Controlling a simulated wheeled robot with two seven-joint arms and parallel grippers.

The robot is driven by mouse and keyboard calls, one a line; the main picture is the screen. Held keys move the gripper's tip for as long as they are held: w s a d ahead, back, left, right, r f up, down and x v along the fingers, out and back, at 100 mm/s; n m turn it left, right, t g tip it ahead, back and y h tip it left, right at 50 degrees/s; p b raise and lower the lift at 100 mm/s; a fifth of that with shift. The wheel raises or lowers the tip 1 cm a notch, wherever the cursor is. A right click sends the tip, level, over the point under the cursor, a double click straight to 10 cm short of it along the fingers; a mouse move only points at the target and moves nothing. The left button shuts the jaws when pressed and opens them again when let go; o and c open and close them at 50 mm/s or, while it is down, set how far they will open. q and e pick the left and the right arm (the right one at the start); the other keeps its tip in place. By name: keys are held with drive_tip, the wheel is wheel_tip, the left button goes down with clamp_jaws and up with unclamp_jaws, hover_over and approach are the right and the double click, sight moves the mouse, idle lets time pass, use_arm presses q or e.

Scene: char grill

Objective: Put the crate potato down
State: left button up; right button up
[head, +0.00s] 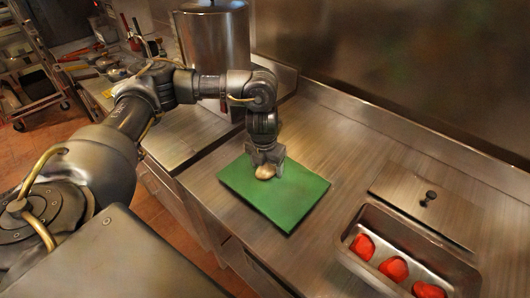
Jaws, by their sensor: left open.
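A small tan potato (265,172) is on the green cutting board (295,201), near the middle of its upper half. My left gripper (266,163) is directly above the potato, pointing down, with its fingers close around the potato's top. The gripper is open. The potato appears to rest on the board, though the fingers hide part of it. My right gripper is not in the head view. No crate that I can identify shows clearly.
A metal pan (439,262) with several red items stands at the lower right, beside a flat lid with a dark knob (430,195). A large steel pot (214,45) stands behind my left arm. The steel counter (350,130) is clear between the board and back wall.

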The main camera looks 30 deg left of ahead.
sight(264, 169)
use_arm(q)
wheel_tip(264, 169, up, 11)
drive_tip(key=s, duration=0.1)
drive_tip(key=shift+s+b, duration=0.2)
drive_tip(key=shift+b, duration=0.25)
